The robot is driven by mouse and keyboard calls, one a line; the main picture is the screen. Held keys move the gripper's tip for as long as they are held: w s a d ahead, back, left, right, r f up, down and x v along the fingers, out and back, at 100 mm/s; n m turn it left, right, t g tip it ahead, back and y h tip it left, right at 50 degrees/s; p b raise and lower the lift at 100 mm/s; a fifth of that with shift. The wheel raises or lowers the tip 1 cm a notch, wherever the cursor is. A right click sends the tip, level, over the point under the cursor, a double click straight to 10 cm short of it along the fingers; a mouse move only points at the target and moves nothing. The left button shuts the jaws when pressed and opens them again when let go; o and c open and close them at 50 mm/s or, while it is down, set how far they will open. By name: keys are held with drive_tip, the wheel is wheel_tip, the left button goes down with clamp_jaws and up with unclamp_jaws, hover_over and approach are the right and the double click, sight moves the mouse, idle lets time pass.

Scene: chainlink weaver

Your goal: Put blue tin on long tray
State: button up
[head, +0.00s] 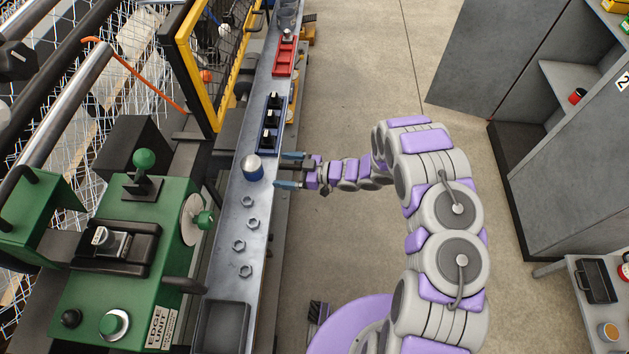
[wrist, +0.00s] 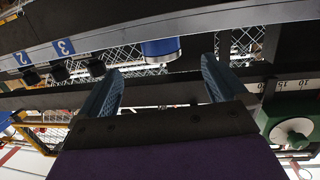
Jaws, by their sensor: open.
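The blue tin (head: 252,168), with a silvery domed top, stands upright on a long narrow metal ledge (head: 262,110); I cannot tell whether this ledge is the long tray. My gripper (head: 289,170) is open, just right of the tin, with its two blue fingers pointing at it. A small gap seems to separate the fingertips from the tin.
Several hex nuts (head: 246,201) lie on the ledge nearer me. A dark blue holder with black blocks (head: 271,118) and a red tray (head: 285,56) sit farther along. A grey bin (head: 223,325) is at the near end. A green machine (head: 120,250) stands left; open floor lies right.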

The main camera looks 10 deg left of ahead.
drive_tip(key=w+d+r+m+t+h, duration=0.2)
drive_tip(key=w+d+r+t+h, duration=0.2)
drive_tip(key=w+d, duration=0.4)
drive_tip(key=w+d+r+m+t+h, duration=0.2)
drive_tip(key=w+d+r+t+h, duration=0.15)
drive_tip(key=w+d, duration=0.4)
drive_tip(key=s+d+r+m+h, duration=0.2)
drive_tip(key=d+r+m+h, duration=0.3)
drive_tip(key=d+r+h, duration=0.7)
drive_tip(key=s+d+r+m+g, duration=0.2)
drive_tip(key=s+d+r+m, duration=0.15)
drive_tip(key=s+d, duration=0.4)
drive_tip(key=s+d+r+m+g, duration=0.1)
drive_tip(key=s+d+r+m, duration=0.3)
drive_tip(key=s, duration=0.7)
drive_tip(key=s+a+r+g+y, duration=0.1)
drive_tip(key=s+a+g, duration=0.2)
drive_tip(key=s, duration=1.1)
drive_tip(key=s+a+r+m+g+y, duration=0.1)
drive_tip(key=s+a+r+g+y, duration=0.1)
drive_tip(key=s, duration=1.3)
drive_tip(key=shift+a+r+g, duration=0.2)
drive_tip(key=shift+a+g, duration=0.55)
drive_tip(key=shift+a, duration=0.15)
